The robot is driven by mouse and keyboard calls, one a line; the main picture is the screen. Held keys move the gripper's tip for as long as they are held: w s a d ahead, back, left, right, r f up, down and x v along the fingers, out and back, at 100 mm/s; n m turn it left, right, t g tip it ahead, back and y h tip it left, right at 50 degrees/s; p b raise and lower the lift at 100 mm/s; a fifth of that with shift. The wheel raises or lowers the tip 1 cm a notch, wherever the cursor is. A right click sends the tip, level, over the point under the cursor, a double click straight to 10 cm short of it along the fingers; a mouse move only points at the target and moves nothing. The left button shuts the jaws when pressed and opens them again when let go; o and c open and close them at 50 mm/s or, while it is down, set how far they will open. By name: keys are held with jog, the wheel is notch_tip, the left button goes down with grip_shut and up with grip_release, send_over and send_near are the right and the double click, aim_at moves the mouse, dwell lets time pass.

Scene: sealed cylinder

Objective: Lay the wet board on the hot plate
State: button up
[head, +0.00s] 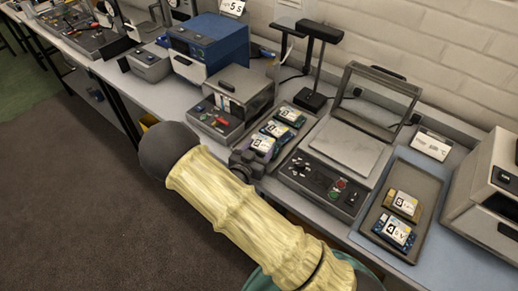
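The apparatus that looks like the hot plate (345,147) has a bare pale flat top. A dark frame stands raised behind it and a panel with red and green buttons is at its front. A brown-yellow board (402,204) and a blue board (393,231) lie in the tray to its right, both with white labels. More labelled boards (278,130) lie in a tray to its left. I cannot tell which board is wet. A dark part (246,165) behind my arm may be my gripper; its fingers and anything held are hidden.
The right tray (428,190) sits on a blue mat, with a white sign (431,144) behind and a large pale machine (492,195) beside it. A black stand (315,65) rises behind the left tray. A small grey machine (240,98) and a blue box (208,42) stand farther left.

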jog(key=o, duration=0.4)
jog(key=shift+f, duration=0.25)
jog(key=shift+s+f, duration=0.1)
jog(key=shift+f, duration=0.1)
jog(key=b+v, duration=0.4)
jog(key=v, duration=1.3)
jog(key=shift+s+r, duration=0.15)
